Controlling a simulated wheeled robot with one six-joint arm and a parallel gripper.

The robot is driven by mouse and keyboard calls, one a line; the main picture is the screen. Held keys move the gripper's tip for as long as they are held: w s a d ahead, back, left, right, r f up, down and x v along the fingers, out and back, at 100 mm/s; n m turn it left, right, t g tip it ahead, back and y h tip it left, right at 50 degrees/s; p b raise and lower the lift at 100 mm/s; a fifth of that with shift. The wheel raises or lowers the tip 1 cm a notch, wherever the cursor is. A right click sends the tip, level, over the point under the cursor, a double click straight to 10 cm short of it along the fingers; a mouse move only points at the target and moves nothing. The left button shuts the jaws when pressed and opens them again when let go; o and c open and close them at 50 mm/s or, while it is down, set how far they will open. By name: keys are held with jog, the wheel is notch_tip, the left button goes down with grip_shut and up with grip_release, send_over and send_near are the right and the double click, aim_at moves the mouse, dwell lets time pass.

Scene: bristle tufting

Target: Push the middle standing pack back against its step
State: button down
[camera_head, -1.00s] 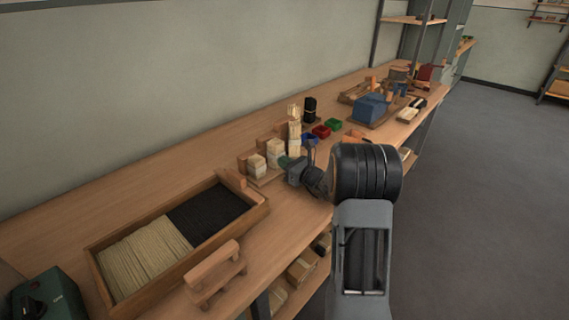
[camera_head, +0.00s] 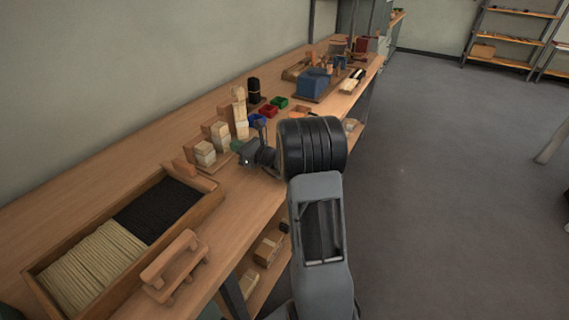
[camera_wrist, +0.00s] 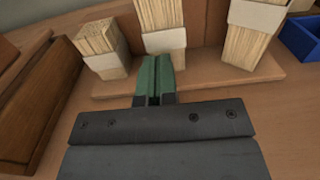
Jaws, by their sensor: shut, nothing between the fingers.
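Three banded packs of pale bristle stand in a row on a wooden stepped rack (camera_wrist: 120,88). The middle pack (camera_wrist: 161,25) stands between a shorter left pack (camera_wrist: 102,48) and a taller right pack (camera_wrist: 254,32). In the head view the middle pack (camera_head: 221,137) stands left of the tall pack (camera_head: 240,115). My gripper (camera_wrist: 154,62) has green fingers, shut and empty. In the wrist view its tips are just in front of the middle pack's lower part; I cannot tell whether they touch. In the head view my wrist partly hides the rack's front.
A wooden tray (camera_head: 40,280) of pale and black bristles lies to the left, with a wooden handled tool (camera_head: 172,267) in front. Blue (camera_head: 257,120), red (camera_head: 268,111) and green (camera_head: 279,102) bins stand beyond the rack. A black bundle (camera_head: 253,90) stands behind them.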

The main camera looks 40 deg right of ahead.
jog(key=p+v, duration=0.1)
jog(key=v, duration=2)
jog(key=shift+s+d, duration=0.2)
jog(key=a+r+n+g+y+p, duration=0.1)
jog(key=a, duration=0.1)
jog(key=a+r+n+g+y+p, duration=0.1)
jog(key=a+n+g, duration=0.1)
jog(key=a, duration=0.1)
jog(key=a+r+n+g+p, duration=0.1)
jog(key=a+r+n+p, duration=0.1)
jog(key=a, duration=0.1)
jog(key=shift+w+y, duration=0.1)
jog(key=shift+y, duration=0.3)
jog(key=s+a+r+n+g+h+p, duration=0.2)
jog(key=s+a+r+n+g+p, duration=0.25)
jog(key=a+n, duration=0.3)
jog(key=s+a+r+n+g+h+p, duration=0.2)
jog(key=s+a+r+n+g+p, duration=0.15)
jog(key=a+n+g, duration=0.4)
notch_tip(320, 180, up, 7)
jog(key=s+d+n+t+h+p, duration=0.2)
jog(key=n+h+p, duration=0.3)
jog(key=n, duration=0.5)
jog(key=shift+s+n+t+h+p, duration=0.25)
jog(key=shift+n+t+h+p, duration=0.15)
jog(key=shift+t+h, duration=0.15)
jog(key=shift+r, duration=0.1)
